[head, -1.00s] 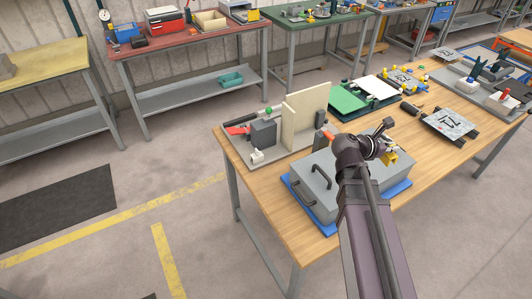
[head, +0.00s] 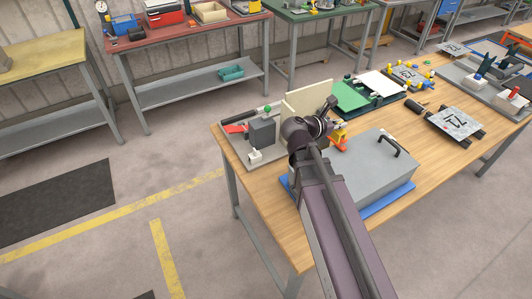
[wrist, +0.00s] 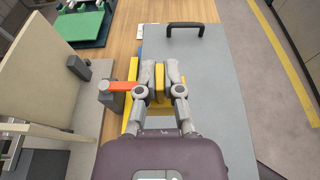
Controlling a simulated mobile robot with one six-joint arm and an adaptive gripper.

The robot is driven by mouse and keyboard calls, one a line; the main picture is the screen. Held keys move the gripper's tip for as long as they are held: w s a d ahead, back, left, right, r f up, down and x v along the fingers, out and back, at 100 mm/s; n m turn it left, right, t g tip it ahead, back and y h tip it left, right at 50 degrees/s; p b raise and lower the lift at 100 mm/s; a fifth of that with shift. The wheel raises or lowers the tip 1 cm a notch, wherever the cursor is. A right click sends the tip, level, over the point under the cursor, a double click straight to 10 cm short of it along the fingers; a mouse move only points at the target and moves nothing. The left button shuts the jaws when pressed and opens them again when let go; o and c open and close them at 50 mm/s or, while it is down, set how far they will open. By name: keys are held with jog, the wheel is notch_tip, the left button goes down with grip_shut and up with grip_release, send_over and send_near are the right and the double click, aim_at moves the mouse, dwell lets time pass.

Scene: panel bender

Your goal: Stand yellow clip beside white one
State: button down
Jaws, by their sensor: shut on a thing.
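My gripper (wrist: 160,88) is shut on the yellow clip (wrist: 158,97), which shows between its fingertips in the wrist view. More yellow shows just left of the fingers, and I cannot tell whether it is all one piece. A small white block (head: 256,155) stands at the front of the left fixture. I cannot tell whether it is the white clip.
An orange lever (wrist: 120,86) is close left of my fingers. An upright beige panel (wrist: 50,60) stands further left. Bare wooden table (wrist: 118,42) shows between panel and box.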

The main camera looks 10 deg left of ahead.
jog(key=shift+a, duration=0.15)
jog(key=shift+w+a+f, duration=0.15)
jog(key=shift+w+a, duration=0.05)
jog(key=shift+w, duration=0.1)
jog(key=w+a+f+n+t+y+b, duration=0.2)
jog(key=w+a+n+y, duration=0.2)
jog(key=a, duration=0.7)
jog(key=w+a+f+n+t+y+b, duration=0.3)
jog(key=w+a, duration=0.4)
jog(key=a, duration=0.3)
jog(key=shift+w+a+f+n+y, duration=0.2)
jog(key=shift+w+a+n+y, duration=0.15)
jog(key=shift+n+y, duration=0.6)
notch_tip(320, 180, down, 14)
jog(key=b, duration=1.3)
jog(key=shift+r+b, duration=0.25)
jog(key=shift+b, duration=0.1)
jog(key=shift+s+f, duration=0.1)
